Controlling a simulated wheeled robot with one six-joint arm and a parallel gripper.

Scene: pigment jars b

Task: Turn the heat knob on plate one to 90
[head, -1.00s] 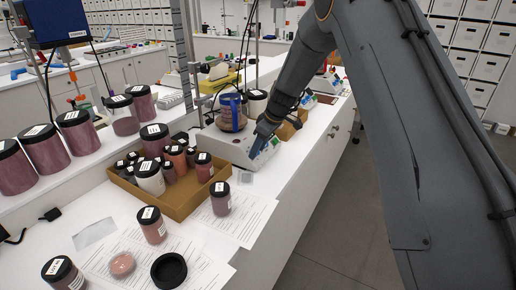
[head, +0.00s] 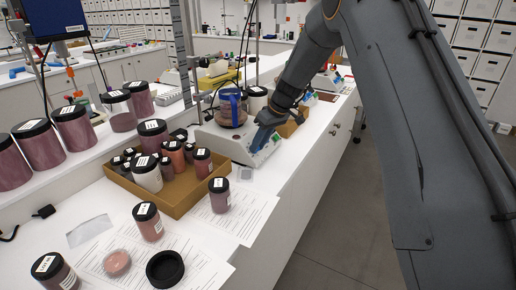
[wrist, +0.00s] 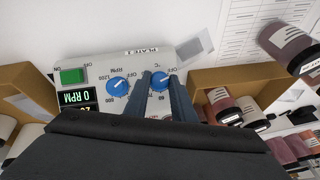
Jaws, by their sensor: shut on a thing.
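The hot plate (head: 222,143) stands on the bench with its sloped control panel facing the aisle. In the head view my gripper (head: 260,139) is at the panel and hides the knobs.
A green switch (wrist: 73,76) and a display (wrist: 74,98) reading 0 RPM are left of the knobs. A beaker (head: 231,112) stands on the plate. A cardboard tray (head: 180,205) of jars is close by. Another device (head: 328,82) stands farther along the bench.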

